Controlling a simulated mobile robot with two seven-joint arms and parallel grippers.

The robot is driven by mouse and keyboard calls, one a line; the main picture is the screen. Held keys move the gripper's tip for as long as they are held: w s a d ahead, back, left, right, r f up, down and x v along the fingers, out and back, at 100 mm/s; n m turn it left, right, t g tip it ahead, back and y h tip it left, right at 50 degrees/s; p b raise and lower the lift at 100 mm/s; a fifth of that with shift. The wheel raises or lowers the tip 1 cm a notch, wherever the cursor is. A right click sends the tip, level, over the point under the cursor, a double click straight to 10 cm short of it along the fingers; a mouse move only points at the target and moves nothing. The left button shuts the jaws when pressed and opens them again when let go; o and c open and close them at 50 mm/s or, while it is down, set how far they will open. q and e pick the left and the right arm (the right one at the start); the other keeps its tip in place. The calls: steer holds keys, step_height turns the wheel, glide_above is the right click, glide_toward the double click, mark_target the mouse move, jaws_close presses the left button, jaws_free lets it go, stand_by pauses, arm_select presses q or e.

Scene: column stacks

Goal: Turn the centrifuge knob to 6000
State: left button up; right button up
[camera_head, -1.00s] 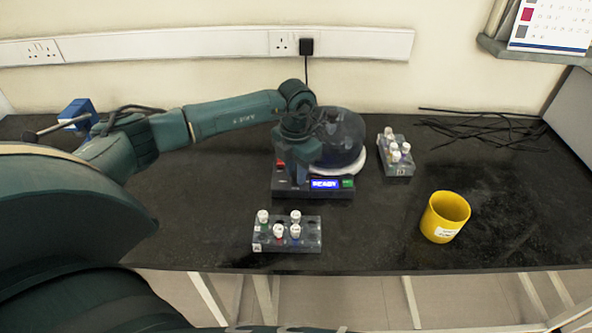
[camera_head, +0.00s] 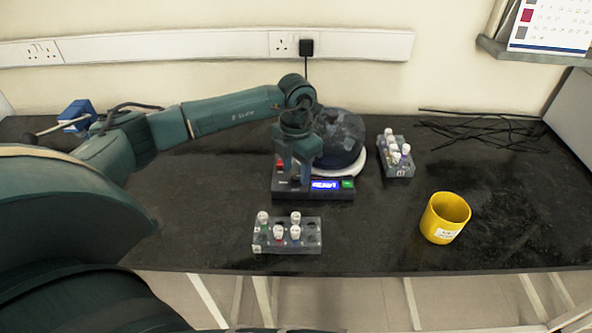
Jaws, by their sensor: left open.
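The centrifuge (camera_head: 340,193) stands on the black bench near the middle, with a dark domed lid (camera_head: 343,140), a white rim, a red button and a green button on its front panel. Its blue display (camera_head: 325,184) is lit, but its text is too small to read surely. My left gripper (camera_head: 295,178) points down over the left part of the panel, with its fingers open around the place of the knob. The knob is mostly hidden by the fingers, and I cannot tell whether they touch it. My right gripper is out of view.
A tube rack (camera_head: 262,246) with several white-capped tubes stands in front of the centrifuge. Another rack (camera_head: 397,170) stands to its right. Black cables (camera_head: 490,130) lie at the back right. A blue object (camera_head: 77,112) is at the back left.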

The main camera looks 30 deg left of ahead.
mark_target(296, 176)
arm_select(q)
step_height(296, 176, up, 12)
steer(key=shift+b, duration=0.35)
steer(key=shift+s+f, duration=0.1)
stand_by(0.4)
